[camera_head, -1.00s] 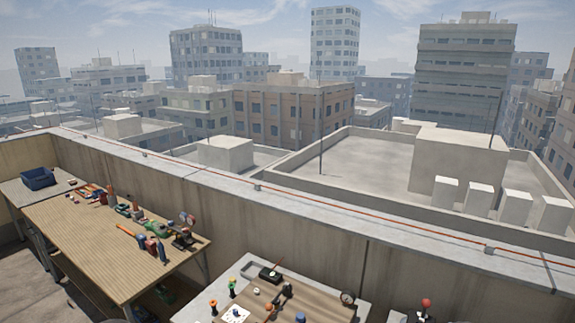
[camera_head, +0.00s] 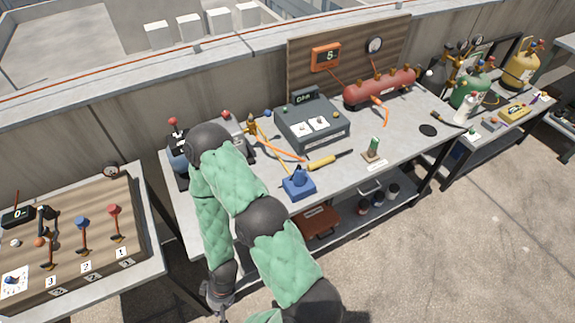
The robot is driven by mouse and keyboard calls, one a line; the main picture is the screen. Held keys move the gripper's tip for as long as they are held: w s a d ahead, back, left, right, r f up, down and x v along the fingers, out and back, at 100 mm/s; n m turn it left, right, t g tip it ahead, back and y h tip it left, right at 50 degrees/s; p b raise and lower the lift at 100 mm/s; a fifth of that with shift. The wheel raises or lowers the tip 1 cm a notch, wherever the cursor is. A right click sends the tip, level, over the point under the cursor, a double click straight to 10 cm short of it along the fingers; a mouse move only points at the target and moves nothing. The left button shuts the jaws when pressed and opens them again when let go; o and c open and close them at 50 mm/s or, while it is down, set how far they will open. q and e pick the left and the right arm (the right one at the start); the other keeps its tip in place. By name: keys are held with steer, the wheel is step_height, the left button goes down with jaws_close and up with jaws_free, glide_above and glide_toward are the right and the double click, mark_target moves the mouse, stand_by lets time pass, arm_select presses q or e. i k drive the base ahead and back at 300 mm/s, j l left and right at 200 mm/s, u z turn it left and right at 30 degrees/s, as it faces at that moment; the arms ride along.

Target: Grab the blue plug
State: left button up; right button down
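A small blue item (camera_head: 298,186), a squat body with a knob on top, sits at the front edge of the middle workbench (camera_head: 350,190). It may be the blue plug, but I cannot be sure at this size. My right gripper (camera_head: 218,304) is low in the picture, left of and below the blue item, in front of the bench and well apart from it. Its fingers are small and partly cut off, so I cannot tell whether they are open. My padded green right arm covers part of the bench's left side. My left gripper is not in view.
A yellow-handled tool (camera_head: 322,163) and orange cables lie behind the blue item. A grey meter box (camera_head: 312,122) and a red tank (camera_head: 380,88) stand further back. A left table (camera_head: 140,240) holds levers. Bare concrete floor (camera_head: 450,250) lies at the right front.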

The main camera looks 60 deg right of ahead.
mark_target(299, 178)
steer(key=z, duration=0.4)
steer(key=l+z, duration=0.1)
steer(key=z, duration=0.7)
steer(key=l+z, duration=0.15)
steer(key=z, duration=0.65)
